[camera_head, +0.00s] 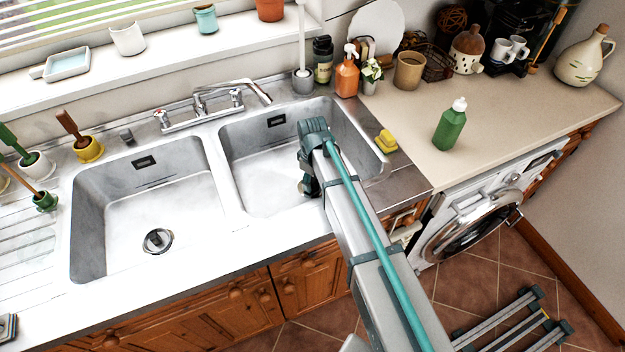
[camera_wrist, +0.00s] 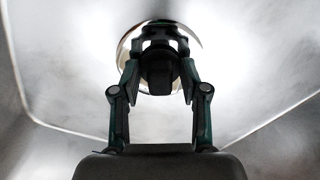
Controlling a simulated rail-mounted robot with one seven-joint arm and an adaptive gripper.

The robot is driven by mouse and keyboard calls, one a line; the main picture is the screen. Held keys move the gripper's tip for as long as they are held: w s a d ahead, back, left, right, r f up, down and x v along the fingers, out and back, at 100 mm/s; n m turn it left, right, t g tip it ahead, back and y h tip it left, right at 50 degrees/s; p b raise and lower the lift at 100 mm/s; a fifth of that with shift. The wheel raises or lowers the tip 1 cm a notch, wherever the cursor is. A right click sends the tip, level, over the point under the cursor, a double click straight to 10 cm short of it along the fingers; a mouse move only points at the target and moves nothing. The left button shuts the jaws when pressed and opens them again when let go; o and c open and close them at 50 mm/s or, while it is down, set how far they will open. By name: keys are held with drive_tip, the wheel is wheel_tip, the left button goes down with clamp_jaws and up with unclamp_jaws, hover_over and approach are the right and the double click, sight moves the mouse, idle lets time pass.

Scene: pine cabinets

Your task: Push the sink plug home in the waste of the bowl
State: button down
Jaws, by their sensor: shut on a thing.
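My gripper (camera_wrist: 158,64) is shut on the dark sink plug (camera_wrist: 158,80), with a finger on each side of it. In the wrist view the pale metal rim of the waste (camera_wrist: 125,48) shows behind the plug and fingers. The plug hides most of the waste, and I cannot tell whether it is seated or just above it. In the head view my gripper (camera_head: 309,186) points down into the right bowl (camera_head: 262,170), low near its floor. My arm hides the plug and waste there.
The left bowl (camera_head: 125,215) has its own drain fitting (camera_head: 157,240). A tap (camera_head: 215,100) stands behind the divider. A yellow sponge (camera_head: 386,141) lies right of the right bowl, and a green bottle (camera_head: 450,127) stands on the counter. The right bowl's walls surround my gripper.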

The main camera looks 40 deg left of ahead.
drive_tip(key=shift+f, duration=0.25)
drive_tip(key=c, duration=0.5)
unclamp_jaws()
wheel_tip(320, 180, up, 16)
drive_tip(key=p, duration=0.2)
idle(0.5)
